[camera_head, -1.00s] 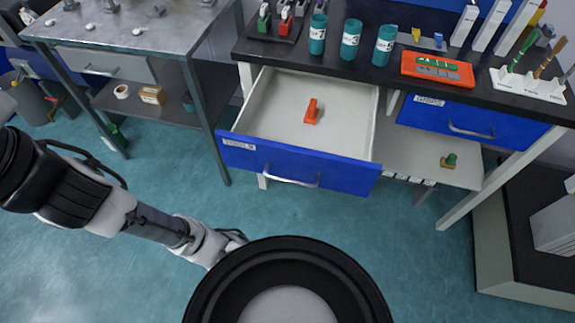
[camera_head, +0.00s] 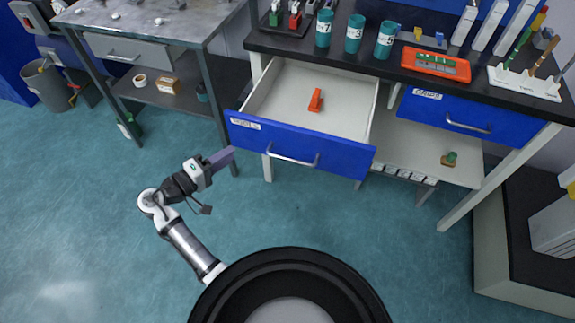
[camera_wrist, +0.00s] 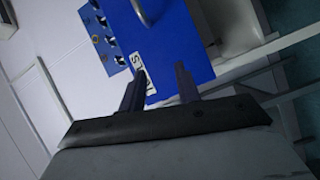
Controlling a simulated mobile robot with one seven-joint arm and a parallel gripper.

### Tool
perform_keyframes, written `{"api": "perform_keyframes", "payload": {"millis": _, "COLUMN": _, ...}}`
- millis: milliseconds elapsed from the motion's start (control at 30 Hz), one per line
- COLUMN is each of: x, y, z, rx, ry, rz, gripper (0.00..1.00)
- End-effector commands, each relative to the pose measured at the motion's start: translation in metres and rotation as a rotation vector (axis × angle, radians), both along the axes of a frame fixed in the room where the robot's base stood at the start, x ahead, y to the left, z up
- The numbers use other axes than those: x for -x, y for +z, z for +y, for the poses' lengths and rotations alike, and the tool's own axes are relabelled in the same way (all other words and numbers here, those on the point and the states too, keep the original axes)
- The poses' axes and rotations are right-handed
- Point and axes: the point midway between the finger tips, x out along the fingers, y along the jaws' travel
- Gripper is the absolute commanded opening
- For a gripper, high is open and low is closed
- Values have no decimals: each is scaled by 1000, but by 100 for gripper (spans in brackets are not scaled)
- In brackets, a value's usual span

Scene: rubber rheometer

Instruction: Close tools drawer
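The tools drawer (camera_head: 300,143) stands pulled out below the black bench top. Its blue front has a white label (camera_head: 246,123) at the left and a silver handle (camera_head: 292,160) in the middle. A small orange object (camera_head: 315,101) lies inside. My gripper (camera_head: 228,154) is just left of the drawer front's left end, away from the handle. In the wrist view my gripper (camera_wrist: 160,78) has its two dark fingers apart with nothing clearly held between them. The blue front (camera_wrist: 175,40) and its label (camera_wrist: 142,76) show beyond the fingers, with the handle (camera_wrist: 140,12) at the top edge.
A shut blue drawer (camera_head: 460,116) is to the right under the same bench. Teal cups (camera_head: 355,33) and an orange tray (camera_head: 435,66) stand on the bench top (camera_head: 290,43). A metal table (camera_head: 170,22) is at the left. The floor in front is clear.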

Motion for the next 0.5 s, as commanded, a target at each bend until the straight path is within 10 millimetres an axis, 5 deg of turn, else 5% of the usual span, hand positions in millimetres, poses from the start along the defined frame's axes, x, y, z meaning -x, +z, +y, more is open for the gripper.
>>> {"api": "perform_keyframes", "payload": {"millis": 200, "x": 43, "y": -22, "z": -46, "rx": 186, "ry": -268, "rz": -9, "gripper": 33}}
{"api": "perform_keyframes", "payload": {"millis": 500, "x": 39, "y": -18, "z": -75, "rx": 210, "ry": -310, "rz": -15, "gripper": 33}}
